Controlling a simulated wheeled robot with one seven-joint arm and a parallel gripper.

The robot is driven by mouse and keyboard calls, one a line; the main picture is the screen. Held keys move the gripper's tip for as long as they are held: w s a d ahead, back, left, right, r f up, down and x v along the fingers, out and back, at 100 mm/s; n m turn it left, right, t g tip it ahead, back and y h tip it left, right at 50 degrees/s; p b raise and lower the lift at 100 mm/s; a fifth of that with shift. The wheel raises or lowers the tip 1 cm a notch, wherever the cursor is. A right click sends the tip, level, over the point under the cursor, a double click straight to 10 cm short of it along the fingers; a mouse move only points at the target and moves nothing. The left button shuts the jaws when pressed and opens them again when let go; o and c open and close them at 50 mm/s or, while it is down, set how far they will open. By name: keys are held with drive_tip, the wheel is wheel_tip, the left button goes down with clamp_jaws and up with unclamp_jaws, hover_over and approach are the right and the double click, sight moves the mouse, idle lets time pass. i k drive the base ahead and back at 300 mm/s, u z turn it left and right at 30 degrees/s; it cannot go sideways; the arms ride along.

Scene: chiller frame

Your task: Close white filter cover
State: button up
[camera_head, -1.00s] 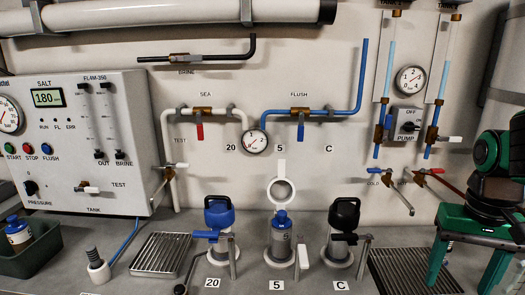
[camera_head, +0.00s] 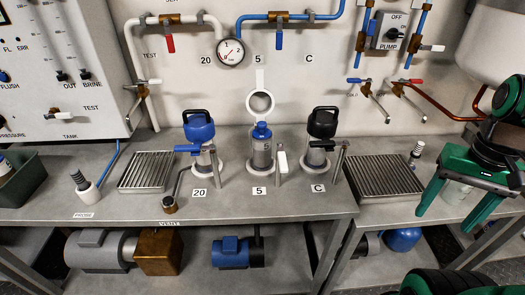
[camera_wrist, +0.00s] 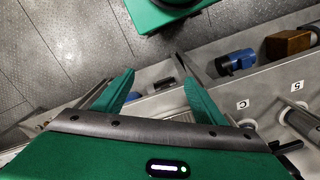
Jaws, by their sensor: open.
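The white filter cover (camera_head: 260,80) is a ring with a tab, standing raised behind the middle filter housing, labelled 5. That housing (camera_head: 262,155) is open at the top, with a blue-topped cartridge (camera_head: 262,131) standing in it. A white-handled lever (camera_head: 281,161) is at its right side. My gripper (camera_head: 453,212) is open and empty at the right, over the right end of the bench and well apart from the cover. In the wrist view my gripper (camera_wrist: 160,79) has its green fingers spread, with nothing between them. The cover is not visible there.
A blue-capped housing (camera_head: 199,130) stands left of the open one, and a black-capped housing (camera_head: 322,125) right of it. Metal drain grates (camera_head: 146,171) and (camera_head: 380,176) flank them. Taps (camera_head: 372,97) project from the wall at right. Pumps (camera_head: 230,252) sit below.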

sight(260, 102)
drive_tip(key=z, duration=1.4)
drive_tip(key=k, duration=1.05)
drive_tip(key=u, duration=1.35)
drive_tip(key=i, duration=1.3)
